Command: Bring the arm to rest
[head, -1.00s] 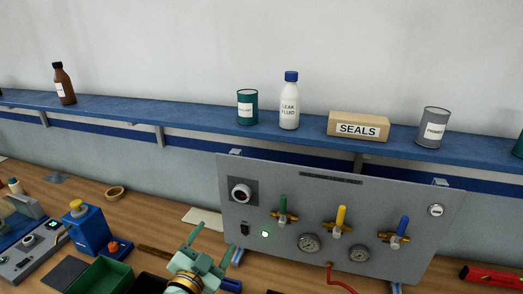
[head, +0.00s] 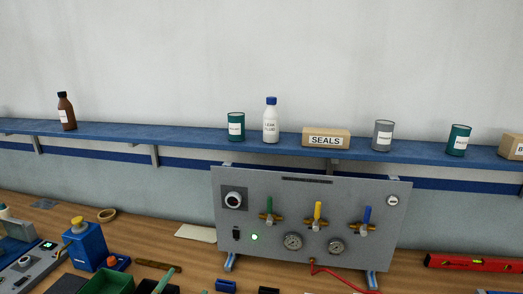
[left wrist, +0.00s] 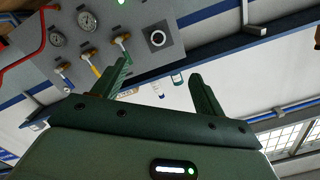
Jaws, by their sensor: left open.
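My left gripper (left wrist: 160,88) is open and empty in the left wrist view, with its two dark green fingers spread apart. In the head view only a green tip of it (head: 166,279) shows at the bottom edge, left of the middle. The rest of my left arm is out of the head view. The gripper is in front of and below the grey valve panel (head: 345,198), apart from it. The panel also shows tilted at the upper left of the left wrist view (left wrist: 144,58). My right gripper is in neither view.
The panel carries green (head: 269,206), yellow (head: 318,211) and blue (head: 366,216) valve handles and a lit green lamp (head: 254,237). A blue shelf (head: 190,134) with bottles, cans and boxes runs above. A blue device (head: 87,246) and a red level (head: 470,262) lie on the wooden bench.

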